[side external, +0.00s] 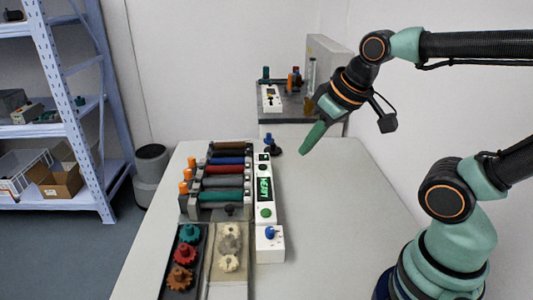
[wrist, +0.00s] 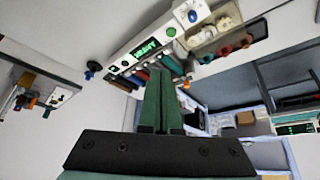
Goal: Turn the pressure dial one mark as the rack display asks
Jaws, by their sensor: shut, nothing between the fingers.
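The rack display (side external: 264,188) is a dark screen with green letters that seem to read HEAVY, on a white strip beside the roller rack; it also shows in the wrist view (wrist: 146,47). A blue dial (side external: 270,232) sits on a white box at the near end of that strip, and it shows at the top of the wrist view (wrist: 193,16). I cannot read its marks. My gripper (side external: 304,153) is shut and empty, in the air above the far right part of the table, well away from the dial. Its green fingers (wrist: 161,75) lie together in the wrist view.
Several coloured rollers (side external: 222,170) lie in the rack left of the strip. Trays with coloured gears (side external: 185,255) and cream gears (side external: 229,263) stand in front. A dark blue knob (side external: 270,140) stands behind the strip. The table's right side (side external: 335,215) is clear.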

